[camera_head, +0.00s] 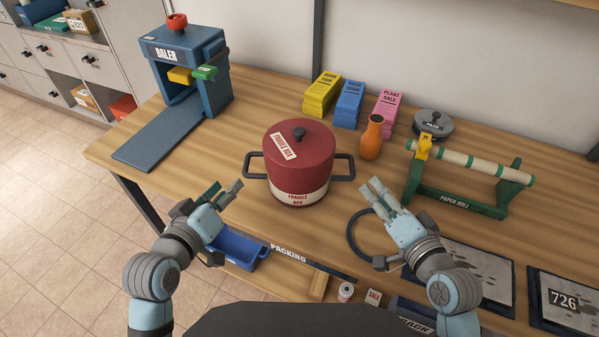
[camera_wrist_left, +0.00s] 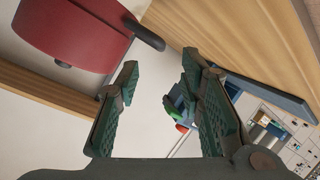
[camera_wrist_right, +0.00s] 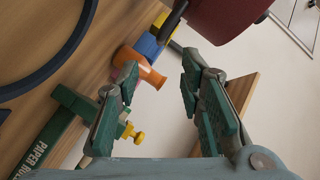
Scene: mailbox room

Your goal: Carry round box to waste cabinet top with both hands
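The round box (camera_head: 297,170) is a dark red, lidded cylinder with a black knob, "FRAGILE BOX" labels and a black loop handle on each side. It stands upright on the wooden table. It also shows in the left wrist view (camera_wrist_left: 75,35) and in the right wrist view (camera_wrist_right: 225,15). My left gripper (camera_head: 226,191) is open and empty, in front and left of the left handle (camera_head: 253,166). My right gripper (camera_head: 376,192) is open and empty, in front and right of the right handle (camera_head: 345,167). Neither touches the box. I cannot make out a waste cabinet.
A blue baler (camera_head: 186,62) stands at the left. Behind and right of the box are paper stacks (camera_head: 349,103), an orange vase (camera_head: 372,138) and a paper roll stand (camera_head: 460,185). A dark ring (camera_head: 352,245) lies by my right gripper. The table (camera_head: 215,150) is clear left of the box.

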